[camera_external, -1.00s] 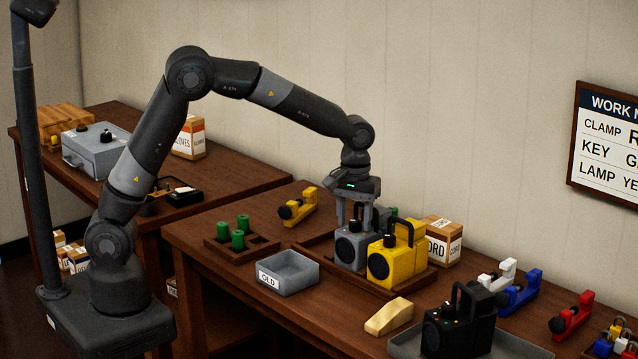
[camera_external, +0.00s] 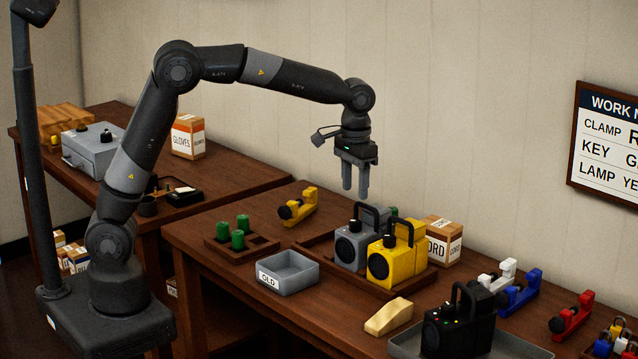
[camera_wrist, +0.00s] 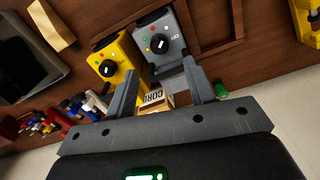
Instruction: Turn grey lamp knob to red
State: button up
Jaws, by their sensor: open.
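The grey lamp (camera_external: 352,246) stands upright in a wooden tray on the front table, with a dark carry handle and a round speaker-like front. Its black knob (camera_wrist: 165,47) is on the top face in the wrist view, ringed by small coloured dots and an OFF label; which mark the pointer faces is too small to tell surely. My gripper (camera_external: 355,191) is open and empty, pointing down above the grey lamp and clear of it. In the wrist view, its two fingers (camera_wrist: 160,68) show apart, near the lamp's lower edge in the picture.
A yellow lamp (camera_external: 388,262) stands close at the right of the grey one. A carton (camera_external: 443,240) is behind. A grey bin (camera_external: 287,272) is in front; a black lamp (camera_external: 458,325) is at the front right. The air around my gripper is free.

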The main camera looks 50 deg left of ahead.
jog(key=s+a+r+t, duration=0.1)
jog(key=s+a+r, duration=0.1)
jog(key=s+a, duration=0.2)
jog(key=s+a+r+t, duration=0.1)
jog(key=s+a+r, duration=0.2)
jog(key=a, duration=0.7)
jog(key=s+a+r+n+t+h, duration=0.1)
jog(key=s+a+r, duration=0.2)
jog(key=s+a, duration=0.3)
jog(key=shift+s+a+r, duration=0.15)
jog(key=shift+a+r, duration=0.1)
jog(key=shift+a, duration=0.15)
jog(key=shift+d, duration=0.1)
jog(key=m+g+y, duration=0.1)
jog(key=g, duration=0.2)
send_over(356, 220)
notch_tip(356, 220, down, 6)
notch_tip(356, 220, down, 11)
jog(key=shift+s+f, duration=0.1)
